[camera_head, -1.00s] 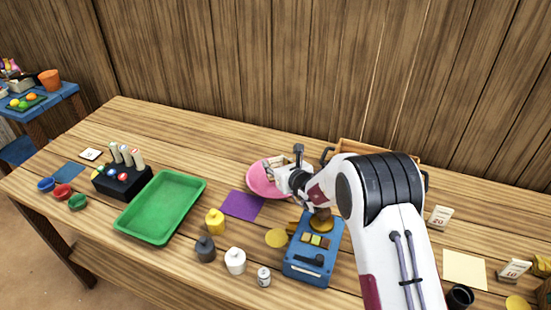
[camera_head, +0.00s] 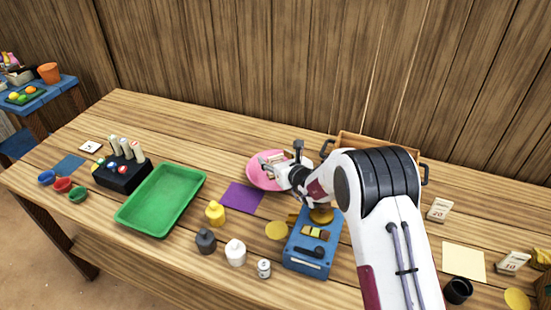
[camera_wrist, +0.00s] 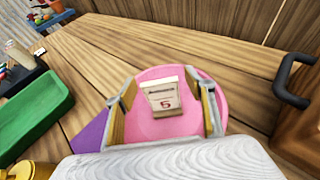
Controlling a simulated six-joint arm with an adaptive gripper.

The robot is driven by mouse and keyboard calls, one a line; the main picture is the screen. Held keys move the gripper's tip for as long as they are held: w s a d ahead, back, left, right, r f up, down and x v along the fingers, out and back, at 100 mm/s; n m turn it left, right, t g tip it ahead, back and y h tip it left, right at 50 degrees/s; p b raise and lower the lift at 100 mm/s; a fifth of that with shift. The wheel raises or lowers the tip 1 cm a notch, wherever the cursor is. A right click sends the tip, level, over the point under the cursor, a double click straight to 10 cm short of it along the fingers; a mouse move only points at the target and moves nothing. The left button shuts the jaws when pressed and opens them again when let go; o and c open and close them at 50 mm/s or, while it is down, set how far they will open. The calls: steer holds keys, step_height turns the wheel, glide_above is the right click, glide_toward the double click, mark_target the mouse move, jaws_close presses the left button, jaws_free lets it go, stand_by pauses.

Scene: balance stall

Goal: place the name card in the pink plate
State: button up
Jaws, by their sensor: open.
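The name card (camera_wrist: 163,97), a small white folded card with a red 5 and dark print, stands in the pink plate (camera_wrist: 175,74). It leans back a little, with its printed face toward the wrist camera. My gripper (camera_wrist: 166,92) is open, with one finger on each side of the card and a visible gap to both. In the head view, my gripper (camera_head: 282,166) is over the pink plate (camera_head: 257,177), whose right part it hides. The card is small and partly covered there.
A wooden crate with dark handles (camera_head: 372,146) stands right of the plate. A purple mat (camera_head: 242,198) and green tray (camera_head: 160,200) lie to the left. A blue scale (camera_head: 312,250) and several small bottles stand in front. Two price cards stand at the right.

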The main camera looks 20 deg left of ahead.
stand_by(0.4)
steer(key=shift+r, duration=3.5)
